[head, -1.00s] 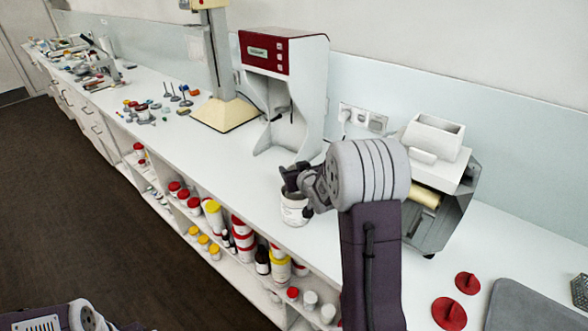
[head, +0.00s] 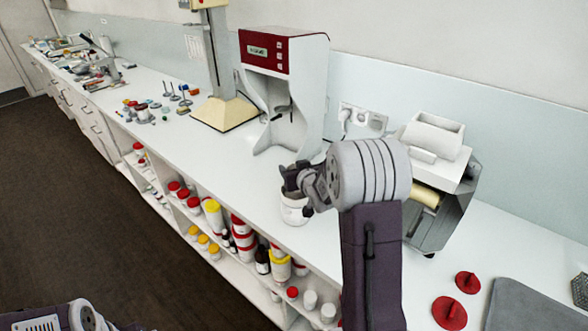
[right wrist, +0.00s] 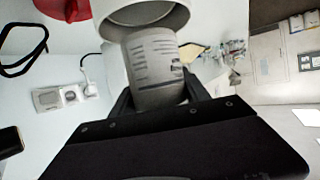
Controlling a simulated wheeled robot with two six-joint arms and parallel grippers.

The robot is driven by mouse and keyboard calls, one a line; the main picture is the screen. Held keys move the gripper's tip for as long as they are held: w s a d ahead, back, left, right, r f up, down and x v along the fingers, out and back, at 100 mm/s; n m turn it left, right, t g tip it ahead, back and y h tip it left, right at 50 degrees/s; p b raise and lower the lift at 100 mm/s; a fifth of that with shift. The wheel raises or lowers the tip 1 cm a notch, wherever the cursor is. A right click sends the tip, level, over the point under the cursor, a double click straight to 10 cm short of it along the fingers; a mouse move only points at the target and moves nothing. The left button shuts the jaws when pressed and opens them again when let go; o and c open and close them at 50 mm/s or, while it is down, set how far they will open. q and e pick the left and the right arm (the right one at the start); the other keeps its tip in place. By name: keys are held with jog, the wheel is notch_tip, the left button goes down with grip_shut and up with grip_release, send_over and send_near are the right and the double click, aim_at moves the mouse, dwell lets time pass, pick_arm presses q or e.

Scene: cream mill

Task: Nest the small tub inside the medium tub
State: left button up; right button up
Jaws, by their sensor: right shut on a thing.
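My right gripper (head: 291,181) is shut on the small tub, above the bench beside the red-and-white machine. In the right wrist view, the small tub (right wrist: 155,68) is white with a grey printed label and sits between the fingers of the gripper (right wrist: 160,98). Its far end is at the mouth of a wider white tub, the medium tub (right wrist: 146,13); I cannot tell how deep it reaches in. In the head view, the medium tub (head: 294,212) stands on the bench directly below the gripper, and the small tub is mostly hidden. My left gripper is out of view.
The red-and-white machine (head: 288,85) stands behind the tubs. A grey-and-white roller mill (head: 437,185) is to the right, behind my right arm. Two red lids (head: 468,283) and a grey mat (head: 530,306) lie at the front right. Shelves below hold several jars.

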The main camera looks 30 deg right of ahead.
jog(key=shift+f, duration=0.15)
jog(key=shift+f+b, duration=0.8)
jog(key=shift+b, duration=0.1)
jog(key=shift+f, duration=0.15)
dwell(0.3)
jog(key=shift+f+b, duration=0.45)
jog(key=shift+b, duration=0.15)
jog(key=shift+f, duration=0.1)
jog(key=shift+f+b, duration=0.5)
jog(key=shift+b, duration=0.15)
jog(key=o, duration=1.4)
